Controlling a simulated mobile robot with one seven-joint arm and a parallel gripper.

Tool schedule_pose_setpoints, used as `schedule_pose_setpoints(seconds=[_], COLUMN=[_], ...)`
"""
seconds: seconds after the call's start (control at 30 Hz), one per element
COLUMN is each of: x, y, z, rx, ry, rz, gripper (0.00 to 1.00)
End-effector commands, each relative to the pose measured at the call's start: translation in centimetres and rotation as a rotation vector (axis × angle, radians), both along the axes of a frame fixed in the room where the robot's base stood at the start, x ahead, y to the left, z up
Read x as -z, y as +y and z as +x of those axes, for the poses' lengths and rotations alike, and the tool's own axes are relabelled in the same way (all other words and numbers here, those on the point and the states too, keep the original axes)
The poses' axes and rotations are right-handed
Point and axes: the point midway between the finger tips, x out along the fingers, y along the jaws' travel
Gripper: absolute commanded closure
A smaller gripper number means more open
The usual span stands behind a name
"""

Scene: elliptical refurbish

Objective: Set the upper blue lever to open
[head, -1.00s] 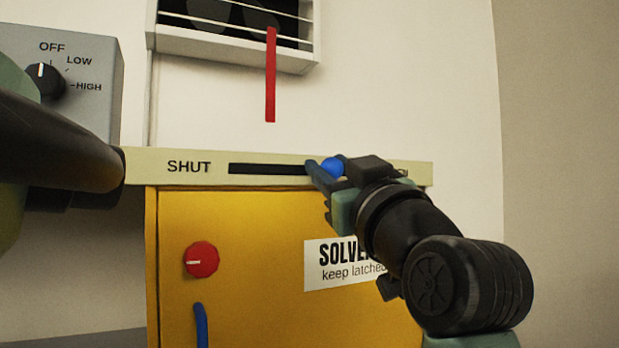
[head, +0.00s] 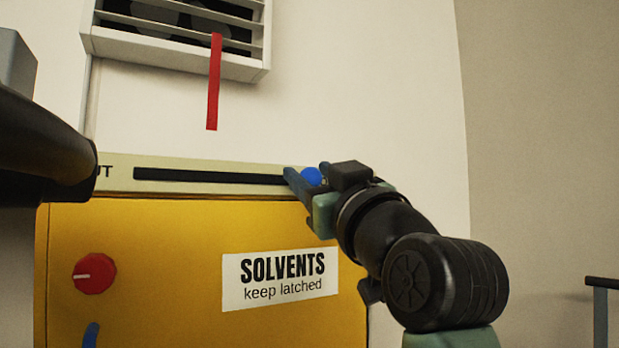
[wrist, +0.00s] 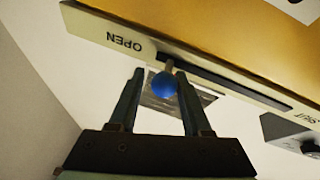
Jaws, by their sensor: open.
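The upper blue lever is a round blue knob (head: 312,176) on a short stem in the dark slot (head: 205,176) of a cream strip. In the wrist view the knob (wrist: 164,85) stands at or very near the OPEN end of the slot, with SHUT at the far end. My gripper (head: 306,172) is open, its fingers on either side of the knob. In the wrist view my gripper (wrist: 158,76) has the knob between its fingers, nearer the right one; contact is unclear. In the head view my gripper hides the OPEN label.
Below the strip is a yellow cabinet (head: 180,235) with a SOLVENTS sign (head: 281,278), a red dial (head: 95,273) and a lower blue handle (head: 90,335). Above hangs a red ribbon (head: 214,85) from a vent (head: 180,40). A dark rail (head: 602,283) stands at right.

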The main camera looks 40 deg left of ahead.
Motion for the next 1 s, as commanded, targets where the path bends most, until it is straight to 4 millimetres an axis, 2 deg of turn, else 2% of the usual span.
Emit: schedule_pose_setpoints(seconds=[0.03,0.1,0.47,0.57,1.0], x=[0.0,0.0,0.6,1.3,4.7], y=[0.0,0.0,-0.3,-1.3,-8.6], z=[0.0,0.0,-0.3,-0.8,-4.9], rx=[0.0,-0.001,-0.005,-0.005,-0.001], ry=[0.0,0.001,0.002,0.001,0.0], rz=[0.0,-0.001,-0.003,-0.003,-0.004], gripper=[0.42,0.34,0.34,0.34,0.34])
